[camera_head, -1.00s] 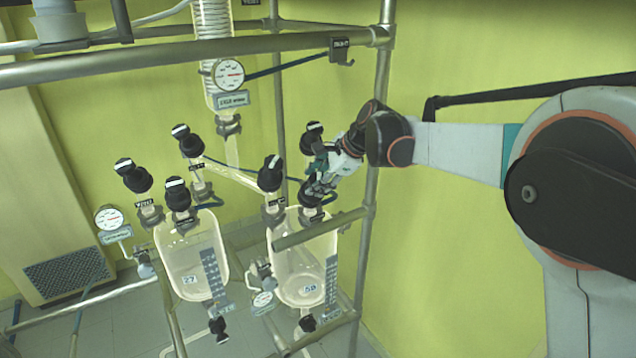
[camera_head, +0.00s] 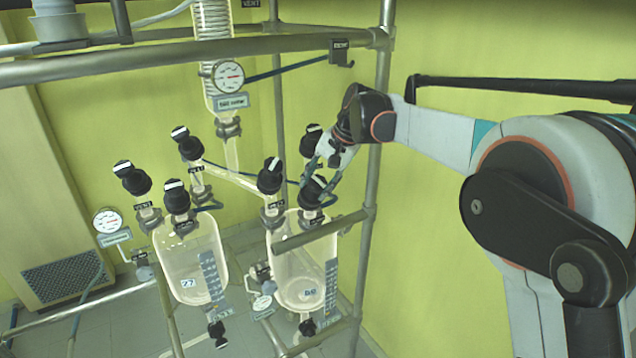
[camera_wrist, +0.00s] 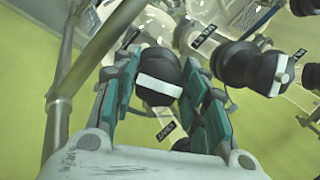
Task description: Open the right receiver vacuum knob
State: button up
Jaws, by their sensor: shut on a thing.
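The right receiver (camera_head: 300,285) is a clear glass vessel below my gripper in the head view. A black knob with a white bar on its cap (camera_head: 312,190) stands on its top, towards the right. My gripper (camera_head: 319,178) reaches down from the upper right with its fingers around this knob. In the wrist view the same knob (camera_wrist: 160,68) sits between the two teal-padded fingers of my gripper (camera_wrist: 163,90). The gripper is shut on it. The knob's white bar lies roughly crosswise between the fingers. Its label cannot be read.
Another black knob (camera_head: 270,175) stands close left of the held one, and one more (camera_head: 311,138) is behind my gripper. The left receiver (camera_head: 192,265) has several similar knobs. A metal rail (camera_head: 320,232) crosses before the right receiver, and an upright post (camera_head: 376,150) stands at right.

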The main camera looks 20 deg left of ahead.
jog(key=n, duration=0.2)
jog(key=n+h, duration=0.1)
jog(key=n, duration=0.2)
jog(key=shift+h, duration=0.3)
jog(key=n+t+h, duration=0.1)
jog(key=n, duration=0.4)
jog(key=n+t+h+b, duration=0.1)
jog(key=n, duration=0.4)
jog(key=shift+n, duration=0.3)
jog(key=n+t+b, duration=0.1)
jog(key=n, duration=0.3)
jog(key=n+t+b, duration=0.1)
jog(key=n, duration=0.3)
jog(key=shift+t, duration=0.3)
jog(key=n+t+y+b, duration=0.1)
jog(key=n, duration=0.4)
jog(key=shift+w+n, duration=0.1)
jog(key=shift+n, duration=0.3)
jog(key=n+y+b, duration=0.1)
jog(key=n, duration=0.4)
jog(key=shift+n+t, duration=0.3)
jog(key=n, duration=0.2)
jog(key=n+y, duration=0.1)
jog(key=n, duration=0.2)
jog(key=shift+y+b, duration=0.3)
jog(key=shift+b, duration=0.05)
